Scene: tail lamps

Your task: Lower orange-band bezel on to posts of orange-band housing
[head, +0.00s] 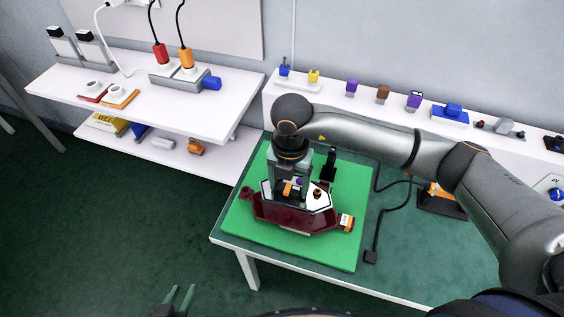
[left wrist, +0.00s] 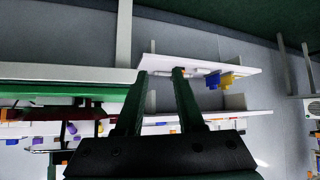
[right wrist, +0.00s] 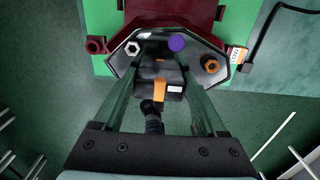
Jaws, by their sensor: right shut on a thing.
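My right gripper (head: 290,192) points down over the work table and is shut on the orange-band bezel. The posts are hidden, and I cannot tell whether plate and housing touch. My left gripper (head: 179,296) is open and empty, well away; its fingers show apart in the left wrist view (left wrist: 160,78).
The housing lies on a green mat (head: 335,250) on the table. A black cable (head: 378,215) runs right of the mat. A back shelf (head: 390,113) carries small coloured parts. A white bench (head: 130,95) with sockets and plugs stands left. Floor at front left is clear.

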